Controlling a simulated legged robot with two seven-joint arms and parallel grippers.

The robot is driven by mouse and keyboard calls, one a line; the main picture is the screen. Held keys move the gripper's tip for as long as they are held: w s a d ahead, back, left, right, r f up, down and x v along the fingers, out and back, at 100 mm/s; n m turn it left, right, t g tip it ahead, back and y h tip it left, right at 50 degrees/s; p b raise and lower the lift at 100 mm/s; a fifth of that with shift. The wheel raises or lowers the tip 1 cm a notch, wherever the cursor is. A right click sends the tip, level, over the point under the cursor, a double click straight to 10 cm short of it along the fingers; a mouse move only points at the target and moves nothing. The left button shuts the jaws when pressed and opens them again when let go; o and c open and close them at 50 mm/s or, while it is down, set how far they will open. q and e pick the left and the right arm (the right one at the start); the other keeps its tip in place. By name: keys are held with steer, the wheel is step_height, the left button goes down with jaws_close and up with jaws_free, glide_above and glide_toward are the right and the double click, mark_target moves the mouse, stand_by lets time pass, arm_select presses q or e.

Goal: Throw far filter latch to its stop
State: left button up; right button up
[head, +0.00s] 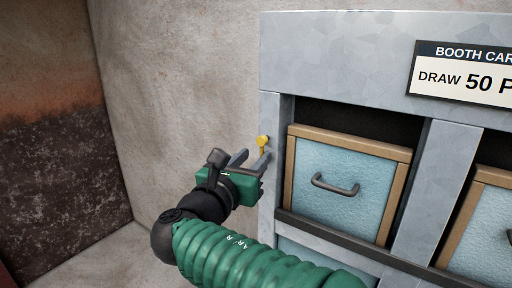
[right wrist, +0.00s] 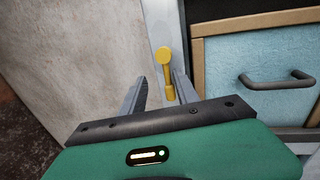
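The far filter latch (head: 262,143) is a small yellow lever on the grey metal post at the left edge of the filter frame. In the right wrist view the latch (right wrist: 165,70) has a round head at the top and its arm hangs down. My right gripper (head: 252,158) is open, with its two grey fingers pointing at the post. In the right wrist view the fingers (right wrist: 156,90) stand apart, and the lower end of the latch shows between them, nearer the right finger. I cannot tell whether either finger touches it. My left gripper is not in view.
A blue filter panel (head: 345,178) in a wooden frame with a dark handle sits right of the post. A second filter (head: 478,222) is farther right. A sign (head: 465,75) is on the top beam. A concrete wall (head: 180,90) stands left, with free room before it.

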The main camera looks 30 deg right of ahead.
steer(key=shift+s+d+r, duration=0.25)
steer(key=shift+s+r, duration=0.05)
steer(key=shift+s, duration=0.2)
steer(key=shift+w+d+f, duration=0.15)
steer(key=shift+d+f, duration=0.05)
steer(key=shift+d, duration=0.5)
steer(key=c, duration=0.5)
jaws_close()
steer(key=shift+w+a, duration=0.15)
steer(key=shift+a, duration=0.1)
